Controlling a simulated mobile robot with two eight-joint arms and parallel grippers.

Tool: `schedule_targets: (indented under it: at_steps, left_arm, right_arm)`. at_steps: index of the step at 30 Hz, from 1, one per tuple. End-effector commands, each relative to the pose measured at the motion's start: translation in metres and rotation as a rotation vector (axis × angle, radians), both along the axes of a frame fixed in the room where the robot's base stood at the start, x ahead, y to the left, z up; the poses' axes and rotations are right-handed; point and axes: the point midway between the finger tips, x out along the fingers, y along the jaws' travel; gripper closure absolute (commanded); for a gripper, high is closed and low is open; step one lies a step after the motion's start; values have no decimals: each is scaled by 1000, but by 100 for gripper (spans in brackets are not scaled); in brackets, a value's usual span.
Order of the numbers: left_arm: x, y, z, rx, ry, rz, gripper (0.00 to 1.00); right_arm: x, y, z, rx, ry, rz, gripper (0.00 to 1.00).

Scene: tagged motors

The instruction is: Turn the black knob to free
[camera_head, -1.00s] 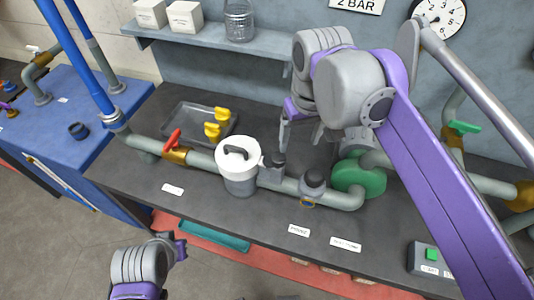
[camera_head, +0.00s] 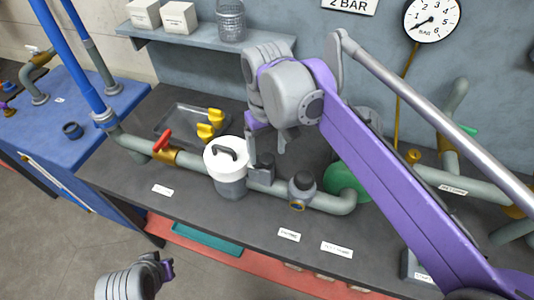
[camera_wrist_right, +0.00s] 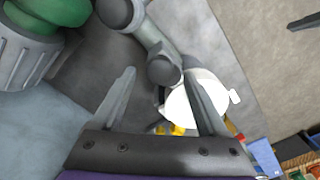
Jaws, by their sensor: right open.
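Two dark knob-like caps sit on the grey pipe (camera_head: 325,203). One cap (camera_head: 264,160) is just right of a white-lidded canister (camera_head: 230,185); the other (camera_head: 302,182) is further right. I cannot tell which one is the task's black knob or read its setting. My right gripper (camera_head: 267,143) is open and empty just above the cap beside the canister. In the right wrist view that cap (camera_wrist_right: 163,70) shows just beyond the space between the open fingers (camera_wrist_right: 162,95), apart from them. My left gripper (camera_head: 162,270) is low at the left, its jaws unclear.
A red-handled valve (camera_head: 163,142) is left of the canister. Behind it is a tray (camera_head: 172,120) with yellow parts (camera_head: 210,123). A green pump (camera_head: 350,180) is at the right. White labels (camera_head: 289,235) lie along the front of the dark bench (camera_head: 210,212).

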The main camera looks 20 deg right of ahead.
Motion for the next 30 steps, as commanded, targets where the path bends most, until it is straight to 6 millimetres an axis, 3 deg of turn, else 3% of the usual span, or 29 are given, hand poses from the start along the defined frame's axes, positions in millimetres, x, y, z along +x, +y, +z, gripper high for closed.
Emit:
schedule_targets:
  at_steps: [5,14,27,30]
  left_arm:
    - [0,0,-2,0,1,0,100]
    - [0,0,-2,0,1,0,100]
    - [0,0,-2,0,1,0,100]
    - [0,0,-2,0,1,0,100]
  right_arm:
    - [0,0,-15,0,0,0,24]
    - [0,0,-17,0,0,0,24]
    - [0,0,-17,0,0,0,100]
    - [0,0,-17,0,0,0,100]
